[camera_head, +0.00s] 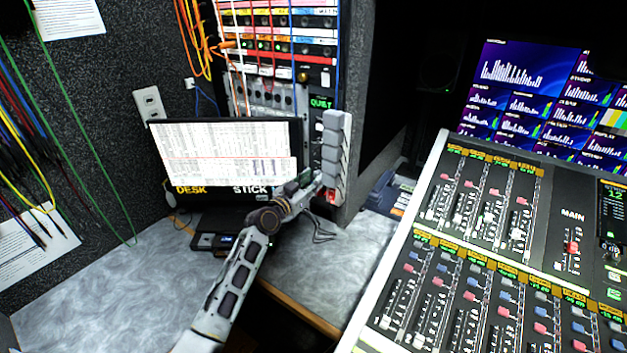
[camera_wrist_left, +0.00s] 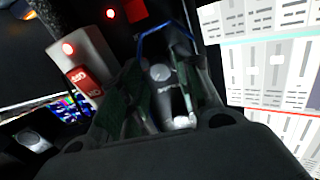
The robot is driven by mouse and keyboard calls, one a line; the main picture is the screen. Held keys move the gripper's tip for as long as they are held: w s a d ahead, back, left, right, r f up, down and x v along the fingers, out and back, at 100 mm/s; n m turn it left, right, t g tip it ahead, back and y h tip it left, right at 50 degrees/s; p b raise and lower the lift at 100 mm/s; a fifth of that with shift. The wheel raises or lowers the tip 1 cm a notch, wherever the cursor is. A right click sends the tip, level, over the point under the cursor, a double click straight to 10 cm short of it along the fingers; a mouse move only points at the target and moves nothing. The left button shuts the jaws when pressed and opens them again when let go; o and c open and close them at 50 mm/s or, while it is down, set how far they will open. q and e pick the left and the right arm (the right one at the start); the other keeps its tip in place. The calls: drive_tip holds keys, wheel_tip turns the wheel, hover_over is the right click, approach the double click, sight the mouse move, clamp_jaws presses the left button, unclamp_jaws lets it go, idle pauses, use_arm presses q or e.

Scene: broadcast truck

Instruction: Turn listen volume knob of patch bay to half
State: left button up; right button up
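The patch bay rack (camera_head: 285,62) stands at the back centre in the head view, with rows of jacks and hanging cables. My left gripper (camera_head: 308,184) reaches to the lower right of the rack, beside the monitor's right edge. In the left wrist view a small grey-topped knob (camera_wrist_left: 160,74) shows between the fingers of the left gripper (camera_wrist_left: 163,80). The fingers are spread on either side of it, and I cannot tell whether they touch it. The knob is hidden by the gripper in the head view, and no label on it is readable. My right gripper is not in view.
A monitor (camera_head: 225,154) stands close left of my gripper. A grey button panel with a lit red button (camera_head: 331,196) is close on the right; it also shows in the left wrist view (camera_wrist_left: 84,80). A mixing console (camera_head: 500,240) fills the right. The grey desk (camera_head: 110,290) is clear at left.

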use_arm(q)
drive_tip(key=shift+w+d, duration=0.4)
drive_tip(key=shift+w, duration=0.2)
clamp_jaws()
